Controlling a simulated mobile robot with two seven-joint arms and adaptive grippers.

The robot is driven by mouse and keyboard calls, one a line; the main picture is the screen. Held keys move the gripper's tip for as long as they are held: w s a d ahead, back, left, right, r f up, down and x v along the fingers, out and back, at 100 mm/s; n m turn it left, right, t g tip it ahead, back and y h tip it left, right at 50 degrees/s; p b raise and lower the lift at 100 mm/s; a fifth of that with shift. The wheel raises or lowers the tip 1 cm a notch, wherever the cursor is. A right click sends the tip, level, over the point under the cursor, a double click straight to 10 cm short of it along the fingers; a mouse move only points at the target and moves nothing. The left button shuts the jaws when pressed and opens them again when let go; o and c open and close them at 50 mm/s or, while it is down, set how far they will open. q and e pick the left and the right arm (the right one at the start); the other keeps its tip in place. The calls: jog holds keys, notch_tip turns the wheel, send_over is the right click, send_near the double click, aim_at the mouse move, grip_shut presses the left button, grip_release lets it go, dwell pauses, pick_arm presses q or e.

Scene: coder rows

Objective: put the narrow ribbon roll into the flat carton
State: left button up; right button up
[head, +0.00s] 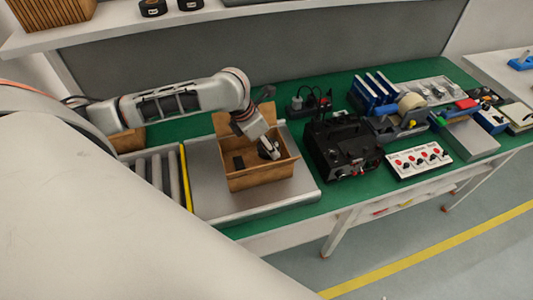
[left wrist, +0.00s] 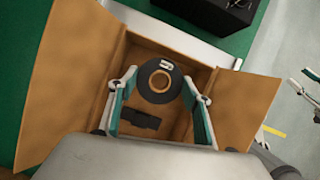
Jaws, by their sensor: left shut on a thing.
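The open brown carton (head: 262,182) stands on the grey plate at the end of the roller conveyor, flaps spread. It fills the middle of the left wrist view (left wrist: 70,75). My left gripper (head: 268,148) reaches down into its opening. In the left wrist view its fingers (left wrist: 160,84) are shut on the black ribbon roll (left wrist: 146,84), which has a tan core and a small white label. The roll also shows in the head view (head: 264,153). I cannot tell whether it touches the carton floor. Parts like my right gripper (left wrist: 309,82) show at that view's right edge.
A flat black piece (left wrist: 139,118) lies inside the carton. A black machine (head: 342,146) stands close right of it. A button panel (head: 418,160) and tape dispenser (head: 400,118) stand farther right. Black rolls (head: 152,8) sit on the shelf above.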

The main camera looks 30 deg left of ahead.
aim_at(267, 154)
pick_arm(q)
jog(key=shift+f, duration=2.5)
jog(key=o, duration=1.1)
jog(key=shift+o, duration=0.2)
jog(key=v, duration=1.2)
